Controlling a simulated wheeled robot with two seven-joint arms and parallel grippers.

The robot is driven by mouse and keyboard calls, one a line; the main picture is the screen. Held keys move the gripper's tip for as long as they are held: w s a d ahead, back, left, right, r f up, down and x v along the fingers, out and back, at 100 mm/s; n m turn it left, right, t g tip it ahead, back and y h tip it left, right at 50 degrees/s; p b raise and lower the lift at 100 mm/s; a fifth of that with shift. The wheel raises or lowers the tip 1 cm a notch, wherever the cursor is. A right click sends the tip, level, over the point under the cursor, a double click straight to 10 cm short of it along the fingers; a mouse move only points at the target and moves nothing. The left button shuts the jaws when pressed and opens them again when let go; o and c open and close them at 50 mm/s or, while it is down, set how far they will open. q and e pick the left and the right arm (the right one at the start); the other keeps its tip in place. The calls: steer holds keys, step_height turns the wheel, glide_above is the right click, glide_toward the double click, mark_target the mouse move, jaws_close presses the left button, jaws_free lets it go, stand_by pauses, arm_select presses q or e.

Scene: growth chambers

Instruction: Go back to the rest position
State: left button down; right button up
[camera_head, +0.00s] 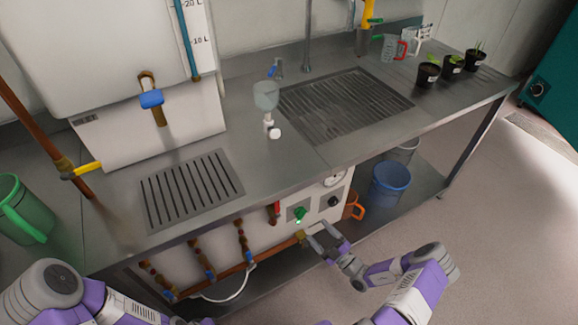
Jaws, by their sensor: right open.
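My right gripper (328,239) is open and empty in the head view. It is in front of the counter's lower front panel, below and to the right of a green knob (299,213) with a small lit spot beneath it. I see a gap between the gripper and the knob, though its depth is hard to judge. My right arm, purple and grey, comes in from the lower right. My left arm shows at the lower left, and its gripper is out of the picture.
The steel counter (262,185) runs across the view, with pipes and valves below its front edge. A blue bucket (389,184) and an orange handled item (354,206) are on the lower shelf. A green watering can (20,210) stands at left. Open floor (500,230) lies at right.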

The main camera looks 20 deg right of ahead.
steer(key=s+a+n+g+y+p, duration=0.1)
steer(key=s+a+n+g+y, duration=0.1)
steer(key=a+n+g+y, duration=0.4)
steer(key=s+a+n+g+y+p, duration=0.15)
steer(key=a+n+g, duration=0.35)
steer(key=a+n, duration=0.5)
steer(key=s+a+n+g+h+p, duration=0.2)
steer(key=s+a+n+g+h, duration=0.35)
steer(key=n, duration=0.75)
steer(key=s+a+n+g+h+p, duration=0.2)
steer(key=s+n+g, duration=0.4)
steer(key=s+n, duration=0.5)
steer(key=w+r+n+t+h+p, duration=0.1)
steer(key=w+r+n+t+h, duration=0.2)
steer(key=n, duration=1.2)
steer(key=shift+w+d+r+n+p, duration=0.35)
steer(key=shift+w+r, duration=0.2)
steer(key=shift+r, duration=0.4)
